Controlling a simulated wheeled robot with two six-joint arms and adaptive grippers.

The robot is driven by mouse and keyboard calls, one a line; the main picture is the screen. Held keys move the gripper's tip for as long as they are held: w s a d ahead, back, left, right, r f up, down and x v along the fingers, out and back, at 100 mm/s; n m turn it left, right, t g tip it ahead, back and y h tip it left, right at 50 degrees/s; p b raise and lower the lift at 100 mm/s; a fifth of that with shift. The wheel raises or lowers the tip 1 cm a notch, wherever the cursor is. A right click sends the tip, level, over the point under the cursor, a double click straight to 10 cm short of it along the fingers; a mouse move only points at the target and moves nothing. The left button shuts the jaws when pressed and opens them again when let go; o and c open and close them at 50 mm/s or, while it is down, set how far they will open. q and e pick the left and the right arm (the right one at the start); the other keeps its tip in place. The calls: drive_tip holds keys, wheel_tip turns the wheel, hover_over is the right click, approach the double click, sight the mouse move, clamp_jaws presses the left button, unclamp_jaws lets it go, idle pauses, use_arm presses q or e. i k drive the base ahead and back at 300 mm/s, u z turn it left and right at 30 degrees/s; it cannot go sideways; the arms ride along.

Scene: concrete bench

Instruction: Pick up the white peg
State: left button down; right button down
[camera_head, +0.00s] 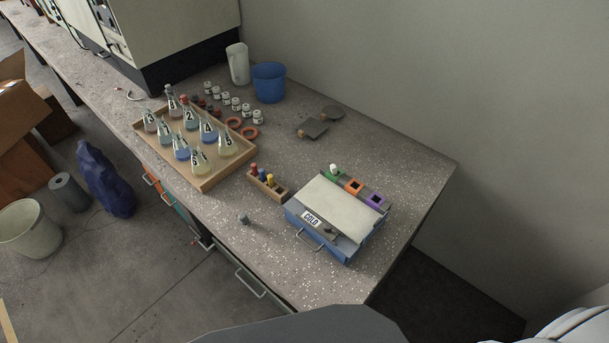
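The white peg (334,168) stands upright at the green square (326,176), at the left end of a row of coloured squares behind the blue box. Its lower part is hidden, so I cannot tell how deep it sits. The orange square (354,186) and the purple square (376,199) show dark, empty square openings. A small wooden rack (279,193) left of the box holds red, blue and yellow pegs. Neither of my grippers is in view, and nothing touches the white peg.
The blue box (343,254) has a pale lid, a COLD label and a front handle. A wooden tray (211,182) of numbered flasks stands left. A small grey item (243,219) lies near the front edge. A blue bucket (269,82) and white jug (238,64) stand behind.

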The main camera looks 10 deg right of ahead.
sight(333, 167)
drive_tip(key=k, duration=0.5)
drive_tip(key=u, duration=1.45)
drive_tip(key=i, duration=1.4)
drive_tip(key=z, duration=1.9)
